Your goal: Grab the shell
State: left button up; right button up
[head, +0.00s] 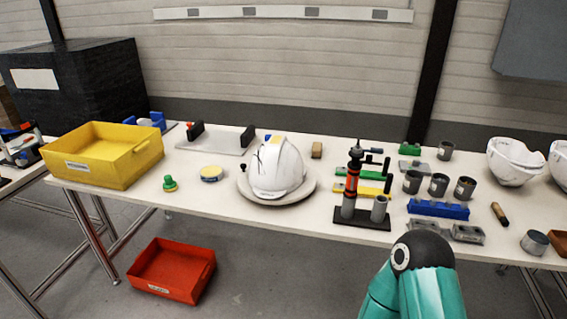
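A white helmet shell (277,167) with dark crack-like marks on its left side sits on a round grey plate (300,197) in the middle of the table. Two more white shells, one (514,162) whole and one (561,163) cut by the picture's edge, stand at the far right of the table, with their open sides up. A teal arm link of mine rises at the bottom right, in front of the table edge. Neither gripper shows in the head view.
A yellow bin (104,158) stands at the table's left end, and a red bin (174,270) lies on the floor below. A green knob (169,184) and a round tin (211,174) are left of the plate. A tool stand (362,219), grey cups (438,184) and a blue block (438,209) crowd the right.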

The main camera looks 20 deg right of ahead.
aim_at(275, 169)
jog(key=i, duration=0.85)
jog(key=u, duration=0.05)
